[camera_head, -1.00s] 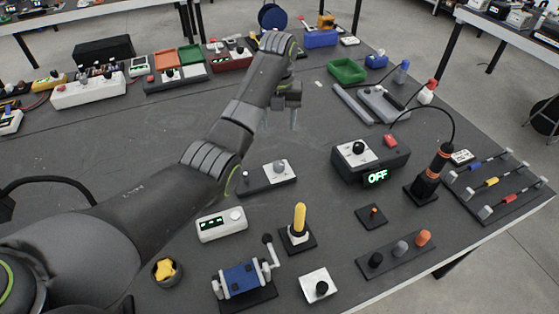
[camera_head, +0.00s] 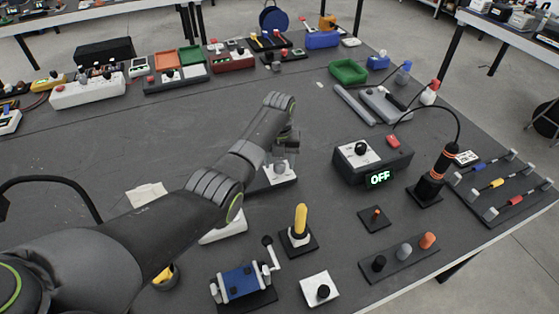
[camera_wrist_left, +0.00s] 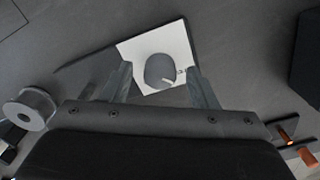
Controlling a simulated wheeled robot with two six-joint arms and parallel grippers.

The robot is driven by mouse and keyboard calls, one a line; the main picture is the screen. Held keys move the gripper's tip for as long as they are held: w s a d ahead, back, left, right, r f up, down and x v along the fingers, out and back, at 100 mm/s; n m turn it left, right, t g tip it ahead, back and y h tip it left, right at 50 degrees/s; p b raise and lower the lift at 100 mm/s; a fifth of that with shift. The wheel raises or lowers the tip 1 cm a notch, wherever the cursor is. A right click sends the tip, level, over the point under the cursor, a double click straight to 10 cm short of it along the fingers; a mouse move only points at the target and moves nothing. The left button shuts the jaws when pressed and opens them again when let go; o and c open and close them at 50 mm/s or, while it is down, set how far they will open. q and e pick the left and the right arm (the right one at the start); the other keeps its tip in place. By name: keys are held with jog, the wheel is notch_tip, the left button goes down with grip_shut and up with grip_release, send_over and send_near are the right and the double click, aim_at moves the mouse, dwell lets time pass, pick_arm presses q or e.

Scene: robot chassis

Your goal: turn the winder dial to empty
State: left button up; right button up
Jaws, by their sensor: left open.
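A dial with a grey round knob (camera_head: 280,169) on a white plate sits on a low dark base in the middle of the table. In the left wrist view the knob (camera_wrist_left: 160,71) shows a pale pointer mark, and the white plate (camera_wrist_left: 132,52) has a tiny marking too small to read. My left gripper (camera_head: 287,153) is over the dial, fingers pointing down. In the left wrist view its open fingers (camera_wrist_left: 158,78) stand on either side of the knob, with gaps on both sides. My right gripper is not in view.
A black box with an OFF display (camera_head: 372,163) stands to the right. A yellow-handled lever (camera_head: 301,220) and a blue crank device (camera_head: 240,282) are nearer the front. A white module (camera_head: 222,228) is partly hidden by my arm. The table behind the dial is clear.

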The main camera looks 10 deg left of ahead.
pick_arm(q)
jog(key=c, duration=1)
